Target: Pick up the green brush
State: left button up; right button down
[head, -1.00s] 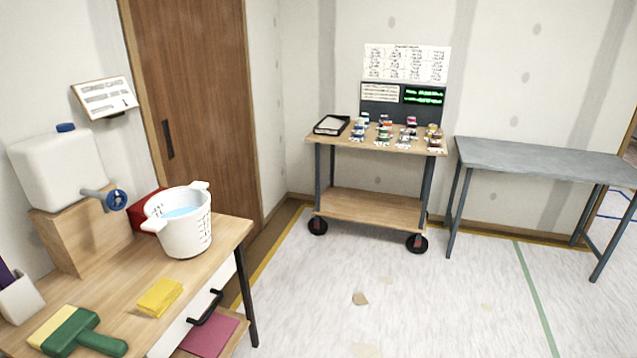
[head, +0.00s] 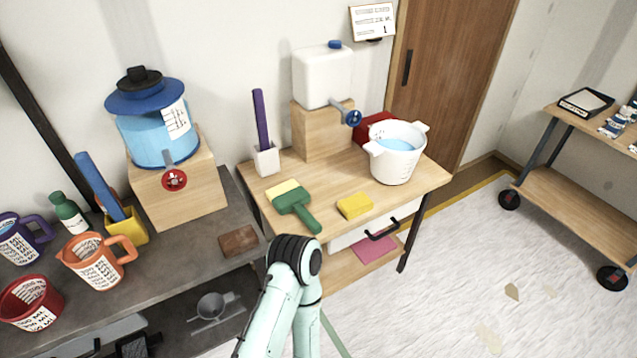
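The green brush (head: 293,200) lies flat on the wooden table (head: 335,188), near its front left part. Its pale yellow bristles point to the back left and its green handle points to the front right. One of my arms reaches up from the bottom of the head view, in front of the table and below the brush. Only its pale green links and a dark joint show. Neither gripper can be seen, and nothing is touching the brush.
A yellow sponge (head: 355,206) lies right of the brush. A white bucket (head: 398,153) with blue liquid stands further right. A white holder (head: 266,160) with a purple stick stands behind. The grey table (head: 180,255) at left holds measuring cups and a blue dispenser (head: 150,135).

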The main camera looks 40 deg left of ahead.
aim_at(289, 196)
jog(key=u, duration=1.7)
